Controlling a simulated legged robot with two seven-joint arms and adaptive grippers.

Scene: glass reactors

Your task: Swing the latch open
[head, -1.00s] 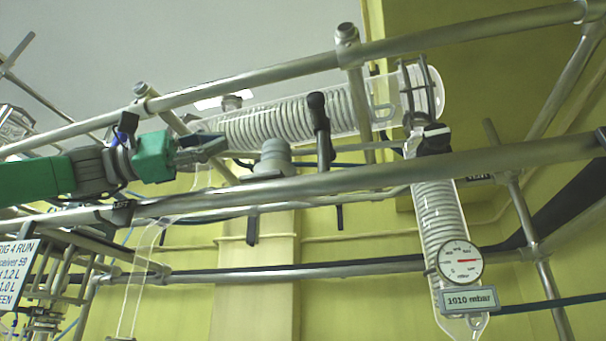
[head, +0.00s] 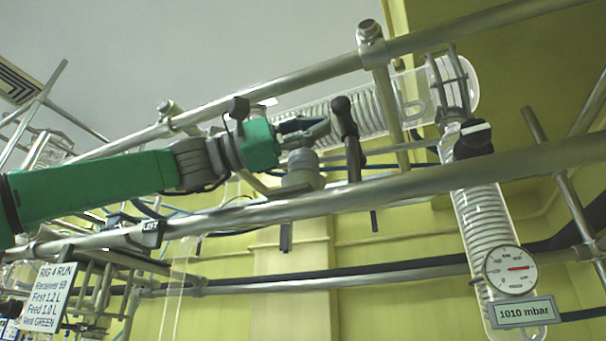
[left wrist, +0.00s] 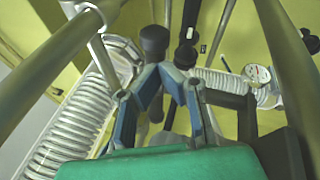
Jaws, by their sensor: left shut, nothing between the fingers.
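A black-knobbed upright lever (head: 344,118), which looks like the latch handle, stands between the two metal rails in the head view. A black knob (left wrist: 155,40) shows beyond my fingertips in the left wrist view, with a second black knob (left wrist: 186,56) to its right. My left gripper (head: 322,128) comes in from the left above the lower rail, its fingers shut and empty. Its tips are close beside the lever; I cannot tell if they touch. The blue-padded fingertips also show in the left wrist view (left wrist: 160,74). My right gripper is not in view.
A grey cap (head: 300,168) sits just below my gripper. The lower rail (head: 400,190) and upper rail (head: 300,82) bound the space. A glass coil condenser (head: 440,90) lies behind the lever; a vertical coil tube (head: 484,225) with a pressure gauge (head: 511,270) hangs right.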

